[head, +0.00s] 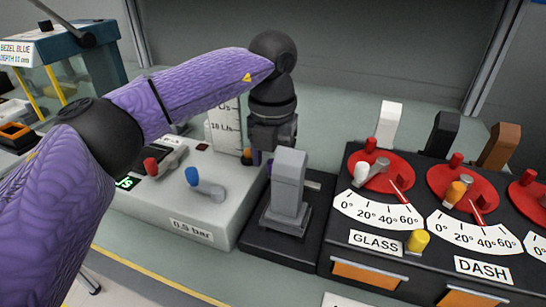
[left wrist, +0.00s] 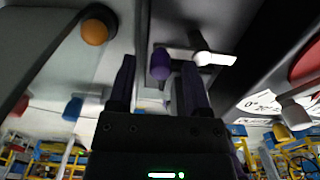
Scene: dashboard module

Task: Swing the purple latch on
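In the left wrist view a purple knob (left wrist: 160,62), which I take to be the latch's handle, shows ahead of my left gripper (left wrist: 158,75). It appears between the lines of the two dark fingers, which are apart with a gap between them. I cannot tell whether a finger touches it. In the head view my left gripper (head: 270,150) points down behind the grey upright block (head: 288,185) on its black base. The block and wrist hide most of the latch there. My right gripper is in neither view.
A pale box (head: 190,215) with a blue-knobbed lever (head: 205,187) and a red-knobbed lever stands left of the block. A black panel with red dials (head: 378,170) and upright levers stands close on the right. A blue-topped case (head: 70,45) is at the back left.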

